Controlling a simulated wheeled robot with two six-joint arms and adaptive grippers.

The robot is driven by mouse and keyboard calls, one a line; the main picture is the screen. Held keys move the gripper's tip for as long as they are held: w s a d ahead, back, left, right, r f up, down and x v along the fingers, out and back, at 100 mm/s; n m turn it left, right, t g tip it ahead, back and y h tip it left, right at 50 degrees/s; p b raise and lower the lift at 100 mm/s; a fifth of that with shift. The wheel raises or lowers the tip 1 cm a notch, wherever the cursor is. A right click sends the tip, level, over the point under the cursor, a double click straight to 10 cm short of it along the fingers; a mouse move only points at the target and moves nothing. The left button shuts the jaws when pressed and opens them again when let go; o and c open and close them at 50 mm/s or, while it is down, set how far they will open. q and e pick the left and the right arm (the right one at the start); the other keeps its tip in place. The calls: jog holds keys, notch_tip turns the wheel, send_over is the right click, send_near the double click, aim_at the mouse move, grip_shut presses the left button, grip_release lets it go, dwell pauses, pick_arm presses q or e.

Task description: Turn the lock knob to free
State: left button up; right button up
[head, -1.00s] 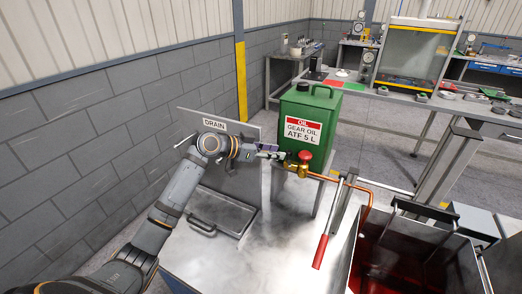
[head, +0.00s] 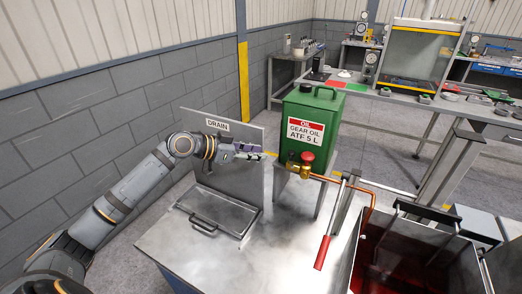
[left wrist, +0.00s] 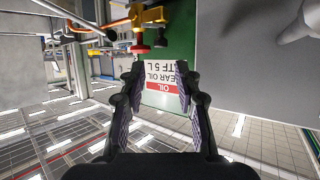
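The red lock knob (head: 307,157) sits on a brass valve (head: 299,170) at the front of the green gear oil can (head: 312,116). In the left wrist view the red knob (left wrist: 140,48) and the brass valve (left wrist: 150,16) are near the top, beyond my left fingertip. My left gripper (head: 262,152) is left of the knob in the head view, with a gap between them. In the left wrist view its two fingers (left wrist: 160,72) are spread, with nothing between them; the can's upside-down label shows behind. My right gripper is not in view.
A copper pipe (head: 325,178) runs right from the valve, near a red-handled lever (head: 321,252). A grey panel marked DRAIN (head: 240,140) stands behind my left arm. A lidded tray (head: 235,222) lies in front. An open tank (head: 353,275) with red fluid stands at right.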

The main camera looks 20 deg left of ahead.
aim_at(290, 154)
pick_arm(q)
jog(key=shift+s+d+n+t+y+p, duration=0.5)
jog(key=shift+d+n+t+y+p, duration=0.8)
jog(key=shift+d+n+y+p, duration=1.25)
jog(key=shift+m+h, duration=0.35)
jog(key=p+x, duration=0.2)
jog(key=x, duration=0.8)
jog(key=shift+w+a+f+p, duration=0.1)
jog(key=shift+p, duration=0.25)
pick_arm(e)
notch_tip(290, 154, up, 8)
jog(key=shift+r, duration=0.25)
